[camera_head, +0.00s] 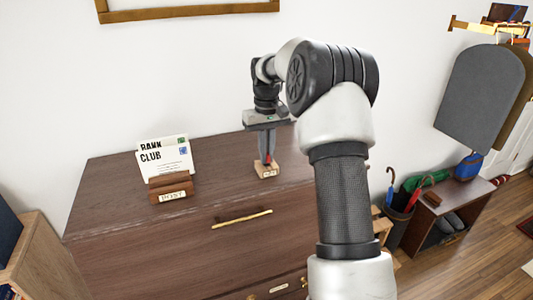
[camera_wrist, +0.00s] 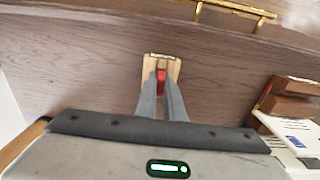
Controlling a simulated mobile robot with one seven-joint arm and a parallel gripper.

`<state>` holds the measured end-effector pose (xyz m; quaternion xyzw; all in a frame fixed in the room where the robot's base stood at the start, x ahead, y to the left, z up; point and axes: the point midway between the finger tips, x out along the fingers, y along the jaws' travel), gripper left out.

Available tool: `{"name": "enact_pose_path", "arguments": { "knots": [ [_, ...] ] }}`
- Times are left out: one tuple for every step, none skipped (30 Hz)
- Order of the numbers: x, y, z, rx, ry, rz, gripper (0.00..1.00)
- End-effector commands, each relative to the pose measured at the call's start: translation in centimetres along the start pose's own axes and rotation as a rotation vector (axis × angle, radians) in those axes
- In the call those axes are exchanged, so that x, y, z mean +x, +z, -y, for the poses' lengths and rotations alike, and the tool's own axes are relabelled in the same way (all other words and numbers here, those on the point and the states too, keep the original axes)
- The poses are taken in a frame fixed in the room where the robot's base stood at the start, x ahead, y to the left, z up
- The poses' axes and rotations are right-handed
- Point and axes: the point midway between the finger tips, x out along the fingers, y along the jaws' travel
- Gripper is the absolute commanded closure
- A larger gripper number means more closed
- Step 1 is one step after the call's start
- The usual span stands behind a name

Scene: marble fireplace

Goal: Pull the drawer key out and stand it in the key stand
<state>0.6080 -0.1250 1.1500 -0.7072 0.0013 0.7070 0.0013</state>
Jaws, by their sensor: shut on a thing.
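My gripper (camera_head: 267,160) points straight down over the top of the brown dresser and is shut on a small red thing, most likely the key's red head (camera_wrist: 161,77). The key's shaft is hidden by the fingers and the angle. The key stand, a small pale wooden block with a label (camera_head: 265,172), sits on the dresser top directly under the fingertips. In the wrist view the red piece lies over the stand (camera_wrist: 150,65), between the two grey fingertips (camera_wrist: 164,92). I cannot tell whether the key is seated in the stand or held just above it.
A wooden letter holder marked POST (camera_head: 172,195) with upright letters (camera_head: 165,156) stands left on the dresser top (camera_head: 112,184). A brass handle (camera_head: 242,219) is on the dresser front. The top between holder and stand is clear. An umbrella bin (camera_head: 393,228) stands to the right.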

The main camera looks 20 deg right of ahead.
Motion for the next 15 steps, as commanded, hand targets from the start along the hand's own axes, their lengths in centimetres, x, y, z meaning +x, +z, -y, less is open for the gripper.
{"name": "enact_pose_path", "arguments": {
  "knots": [
    [0.25,0.01,0.01,0.0,0.0,0.001,1.0],
    [0.26,0.0,0.01,0.0,0.0,0.0,0.9],
    [0.2,0.0,0.01,0.0,0.0,0.0,0.83],
    [0.2,0.0,0.01,0.0,0.0,0.0,0.78],
    [0.2,0.0,0.01,0.0,0.0,0.0,0.73],
    [0.2,0.0,0.01,0.0,0.0,0.0,0.73],
    [0.19,0.0,0.01,0.0,0.0,0.0,0.73],
    [0.19,0.0,0.01,0.0,0.0,0.0,0.73],
    [0.19,0.0,0.01,0.0,0.0,0.0,0.73],
    [0.19,0.0,0.01,0.0,0.0,0.0,0.73],
    [0.19,0.0,0.01,0.0,0.0,0.0,0.73],
    [0.19,0.0,0.01,0.0,0.0,0.0,0.73],
    [0.2,0.0,0.01,0.0,0.0,0.0,0.73],
    [0.25,0.0,0.01,0.0,0.0,0.0,0.73],
    [0.36,0.0,0.02,0.0,0.0,0.0,0.73]
  ]
}}
